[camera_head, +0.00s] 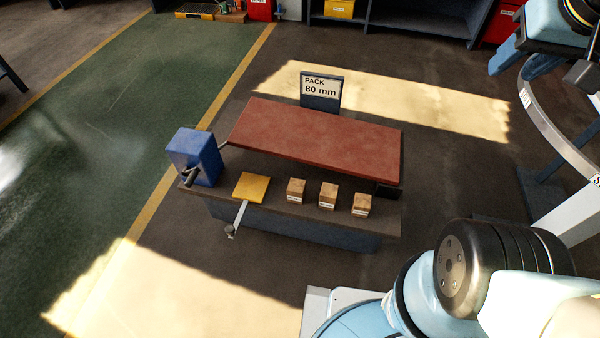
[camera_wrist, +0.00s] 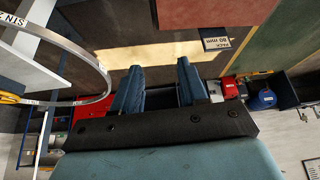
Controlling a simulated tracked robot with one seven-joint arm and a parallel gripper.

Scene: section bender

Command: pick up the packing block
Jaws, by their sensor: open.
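Three small wooden blocks with white labels stand in a row on the front ledge of a bench in the head view: a left block (camera_head: 296,188), a middle block (camera_head: 328,194) and a right block (camera_head: 361,203). Their label text is too small to read. A sign (camera_head: 321,90) behind the bench reads "PACK 80 mm"; it also shows in the wrist view (camera_wrist: 218,43). My gripper (camera_head: 508,74) is high at the upper right, well away from the blocks. In the wrist view my gripper (camera_wrist: 160,80) is open, with nothing between its fingers. No blocks are clear in that view.
The bench carries a raised red-brown slab (camera_head: 315,137) behind the blocks. A blue box with a handle (camera_head: 195,155) and a yellow plate (camera_head: 252,185) are left of them. A curved metal section (camera_head: 548,125) is below my gripper. Open floor lies around the bench.

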